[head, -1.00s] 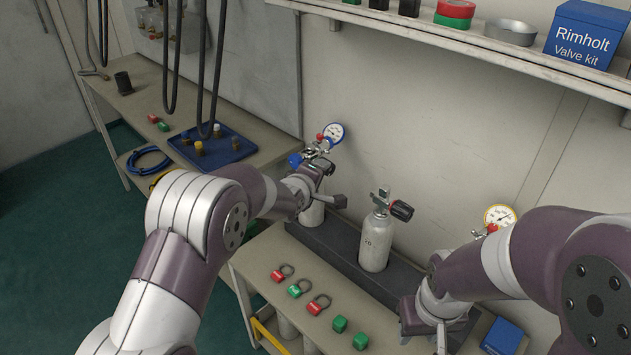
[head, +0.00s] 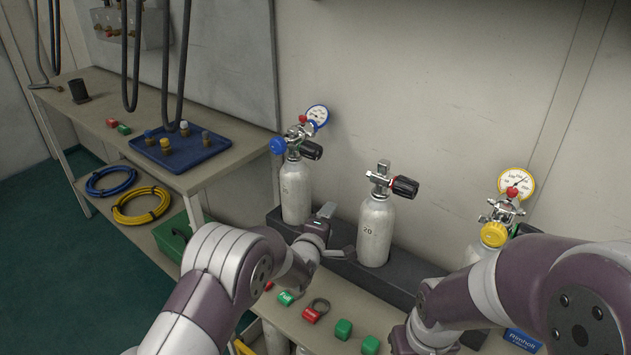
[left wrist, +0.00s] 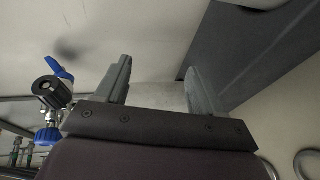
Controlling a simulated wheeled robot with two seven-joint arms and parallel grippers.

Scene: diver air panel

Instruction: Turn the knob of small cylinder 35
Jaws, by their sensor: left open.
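Three small pale cylinders stand in a dark rack (head: 340,262). The left cylinder (head: 295,192) has a black knob (head: 312,150) on its valve, plus a blue fitting and a gauge. The middle cylinder (head: 375,235) is marked 20 and has a black knob (head: 405,187). The right cylinder has a yellow fitting (head: 495,234); my right arm hides its body. I cannot read a 35. My left gripper (head: 337,232) is open and empty, low between the left and middle cylinders. In the left wrist view the black knob (left wrist: 48,90) lies left of the open fingers (left wrist: 160,88). My right gripper is out of view.
Red and green tags (head: 311,315) and green blocks (head: 343,329) lie on the bench in front of the rack. A side bench at left holds a blue tray (head: 185,152) with several fittings. Yellow and blue hose coils lie below it.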

